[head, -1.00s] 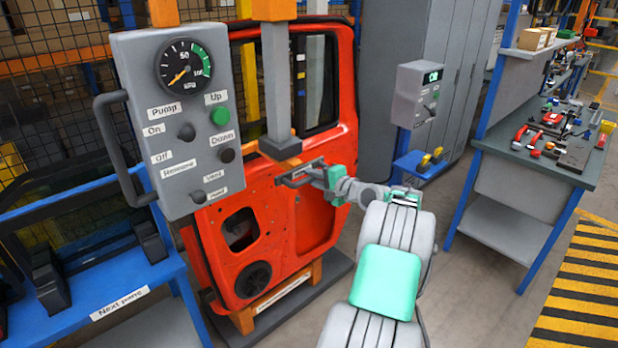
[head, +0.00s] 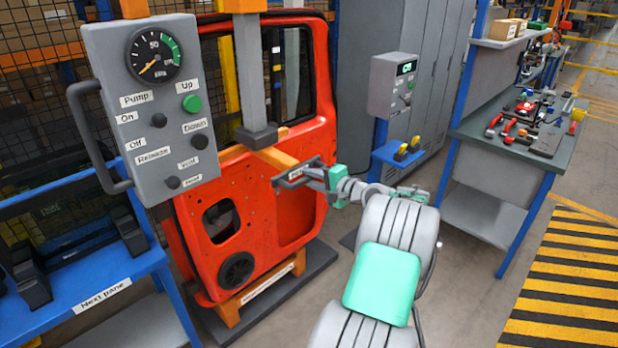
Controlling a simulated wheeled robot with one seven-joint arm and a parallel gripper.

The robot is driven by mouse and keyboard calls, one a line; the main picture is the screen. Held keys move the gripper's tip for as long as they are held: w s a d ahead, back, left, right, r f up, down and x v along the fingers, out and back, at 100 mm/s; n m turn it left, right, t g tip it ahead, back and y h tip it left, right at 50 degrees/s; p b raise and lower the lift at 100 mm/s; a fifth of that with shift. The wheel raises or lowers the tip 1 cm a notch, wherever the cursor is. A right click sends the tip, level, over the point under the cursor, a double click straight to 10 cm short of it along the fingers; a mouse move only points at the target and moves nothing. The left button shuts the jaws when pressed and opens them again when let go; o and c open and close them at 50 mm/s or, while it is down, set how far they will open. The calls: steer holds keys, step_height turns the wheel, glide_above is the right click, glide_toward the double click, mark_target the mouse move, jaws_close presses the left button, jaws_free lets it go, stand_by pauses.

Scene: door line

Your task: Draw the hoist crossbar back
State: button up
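The hoist crossbar (head: 275,157) is an orange bar under the foot of the grey hoist column (head: 251,85), in front of the orange-red door (head: 222,258). A dark grey pull handle (head: 291,181) with a small label is at its near end. My gripper (head: 309,175) is at the right side of this handle and appears shut on it; the fingertips are small and partly hidden. My arm reaches in from the lower right.
A grey control box (head: 160,110) with gauge and side handle hangs close at left. A blue rack (head: 95,290) stands below it. A grey control post (head: 392,85) and workbench (head: 530,150) with tools are at right. Floor between is clear.

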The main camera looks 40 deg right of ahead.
steer(key=shift+o, duration=0.7)
steer(key=shift+s+r, duration=0.1)
steer(key=shift+o, duration=0.8)
steer(key=b+v, duration=0.1)
steer(key=v, duration=0.6)
steer(key=shift+s+b, duration=0.25)
steer(key=shift+b, duration=0.05)
steer(key=shift+a+r, duration=0.1)
